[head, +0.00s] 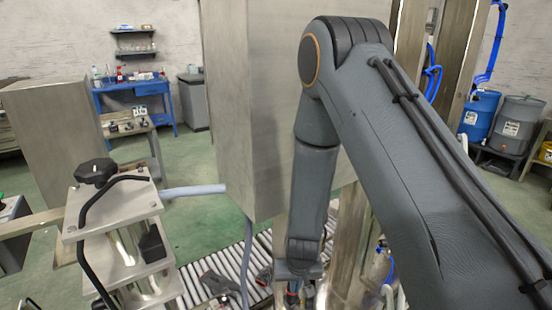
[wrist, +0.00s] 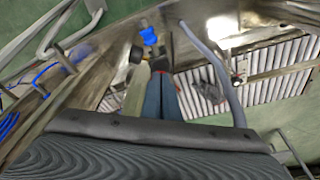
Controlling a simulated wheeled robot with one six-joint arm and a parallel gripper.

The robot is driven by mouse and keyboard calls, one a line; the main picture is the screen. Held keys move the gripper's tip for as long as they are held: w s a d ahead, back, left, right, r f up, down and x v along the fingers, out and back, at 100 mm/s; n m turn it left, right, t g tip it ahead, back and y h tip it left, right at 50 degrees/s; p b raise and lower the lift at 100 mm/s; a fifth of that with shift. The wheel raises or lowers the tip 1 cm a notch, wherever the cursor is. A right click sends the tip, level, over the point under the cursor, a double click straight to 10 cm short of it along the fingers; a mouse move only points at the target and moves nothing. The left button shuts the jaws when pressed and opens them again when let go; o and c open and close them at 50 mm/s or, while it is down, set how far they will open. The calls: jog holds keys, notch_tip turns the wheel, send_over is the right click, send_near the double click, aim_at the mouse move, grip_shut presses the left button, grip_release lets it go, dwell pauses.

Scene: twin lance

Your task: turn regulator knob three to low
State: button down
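No regulator knob can be clearly picked out as number three. In the wrist view a small blue fitting (wrist: 148,36) and a dark round part (wrist: 136,55) sit at the metal frame beyond my gripper; I cannot tell whether they are regulator knobs. My gripper (head: 294,292) is low in the head view, at the end of my downward arm, beside the metal machine and mostly hidden. In the wrist view it is unclear and blurred, so its opening cannot be read. No object is seen held.
A large steel cabinet (head: 262,100) stands behind my arm. A roller conveyor (head: 205,275) runs below. A black handwheel (head: 95,170) tops a metal stand at left. A grey hose (wrist: 212,65) and blue tubing (wrist: 45,73) lie close to my wrist.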

jog(key=w+p+v, duration=0.1)
jog(key=p+v, duration=0.5)
jog(key=p, duration=0.1)
dwell(0.6)
jog(key=shift+s+r, duration=0.1)
jog(key=s+d+r+b, duration=0.2)
jog(key=d+r, duration=0.1)
jog(key=r, duration=0.3)
jog(key=s+d+r+b, duration=0.1)
jog(key=s+d+r, duration=0.15)
jog(key=r, duration=0.45)
jog(key=s+d+r+g+b, duration=0.1)
jog(key=s+d+r+b, duration=0.2)
jog(key=s+d+r, duration=0.4)
jog(key=shift+s+d+m, duration=0.4)
jog(key=shift+s+d, duration=0.1)
jog(key=shift+s, duration=0.55)
